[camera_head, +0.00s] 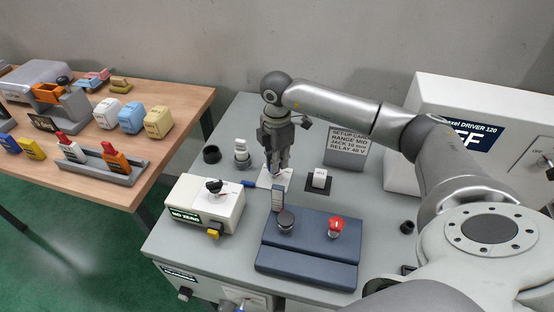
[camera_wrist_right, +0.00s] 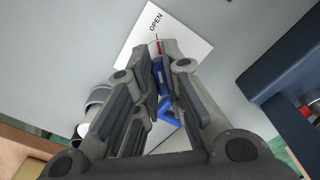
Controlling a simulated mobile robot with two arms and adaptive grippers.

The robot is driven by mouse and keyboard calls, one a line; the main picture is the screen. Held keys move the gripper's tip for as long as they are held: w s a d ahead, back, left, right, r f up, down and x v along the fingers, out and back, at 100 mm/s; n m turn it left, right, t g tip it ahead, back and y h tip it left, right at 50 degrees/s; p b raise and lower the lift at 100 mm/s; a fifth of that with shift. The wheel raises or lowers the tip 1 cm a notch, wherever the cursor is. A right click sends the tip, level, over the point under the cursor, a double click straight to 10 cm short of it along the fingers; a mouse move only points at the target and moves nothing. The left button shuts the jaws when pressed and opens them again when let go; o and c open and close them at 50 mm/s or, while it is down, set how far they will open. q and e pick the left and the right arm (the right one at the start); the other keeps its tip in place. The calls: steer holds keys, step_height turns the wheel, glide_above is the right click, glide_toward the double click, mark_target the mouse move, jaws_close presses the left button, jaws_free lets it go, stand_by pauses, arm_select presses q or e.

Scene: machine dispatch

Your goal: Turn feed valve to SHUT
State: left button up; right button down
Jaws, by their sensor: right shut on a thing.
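The feed valve's white plate (camera_head: 287,182) lies on the grey bench top, mostly under my right gripper (camera_head: 277,168). In the right wrist view the plate (camera_wrist_right: 190,42) shows the word OPEN and a small red mark. A blue valve handle (camera_wrist_right: 162,92) sits between the fingers of my right gripper (camera_wrist_right: 160,72), which is shut on it. In the head view a blue end of the handle (camera_head: 249,184) sticks out left of the plate. The SHUT label is hidden. My left gripper is in no view.
A dark blue panel (camera_head: 308,263) with a black knob and a red button (camera_head: 336,226) stands in front. A white NO ZERO box (camera_head: 188,205) is at left. A set-up card (camera_head: 346,144) and small switch block (camera_head: 319,180) are at right. Cylindrical fittings (camera_head: 241,150) stand behind.

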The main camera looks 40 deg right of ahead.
steer(key=shift+n, duration=0.3)
steer(key=n+b, duration=0.1)
steer(key=n, duration=0.2)
steer(key=n+b, duration=0.1)
steer(key=shift+w+f+b, duration=0.1)
steer(key=shift+w+b, duration=0.15)
steer(key=shift+b, duration=0.1)
steer(key=n+b, duration=0.1)
steer(key=n, duration=0.2)
steer(key=n+b, duration=0.1)
steer(key=n, duration=0.2)
steer(key=shift+w+a+n+b, duration=0.15)
steer(key=shift+n+b, duration=0.15)
steer(key=shift+n, duration=0.1)
steer(key=n+b, duration=0.1)
steer(key=n, duration=0.2)
steer(key=shift+a, duration=0.15)
steer(key=shift+w+a+n+b, duration=0.1)
steer(key=shift+n+b, duration=0.5)
steer(key=shift+n, duration=1.4)
steer(key=c, duration=1.5)
jaws_free()
